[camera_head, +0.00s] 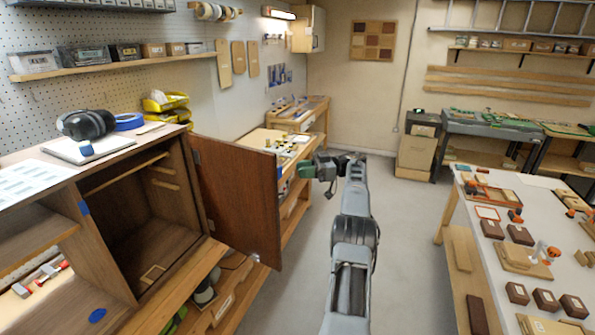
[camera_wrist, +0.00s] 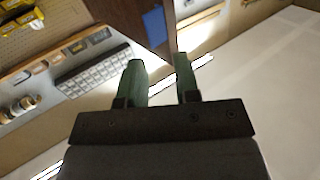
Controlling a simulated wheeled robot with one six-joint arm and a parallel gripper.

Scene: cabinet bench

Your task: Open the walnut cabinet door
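The walnut cabinet (camera_head: 100,225) stands at the left in the head view, its right compartment exposed and empty apart from a small wooden piece on its floor. Its door (camera_head: 235,200) is hinged on the compartment's right side and stands swung wide open. A blue patch shows near its free edge. My gripper (camera_head: 307,170) has green fingers and is just right of the door's upper free edge. In the wrist view, the fingers (camera_wrist: 160,78) are apart with nothing held between them. A brown panel with a blue patch (camera_wrist: 153,25), seemingly the door, lies beyond the fingertips; contact cannot be told.
Ear defenders (camera_head: 86,124) and blue tape (camera_head: 129,121) sit on the cabinet top. A workbench (camera_head: 285,145) with small parts stands behind the door. A white-topped table (camera_head: 520,235) with boxes is at the right. Grey floor (camera_head: 400,225) is clear between.

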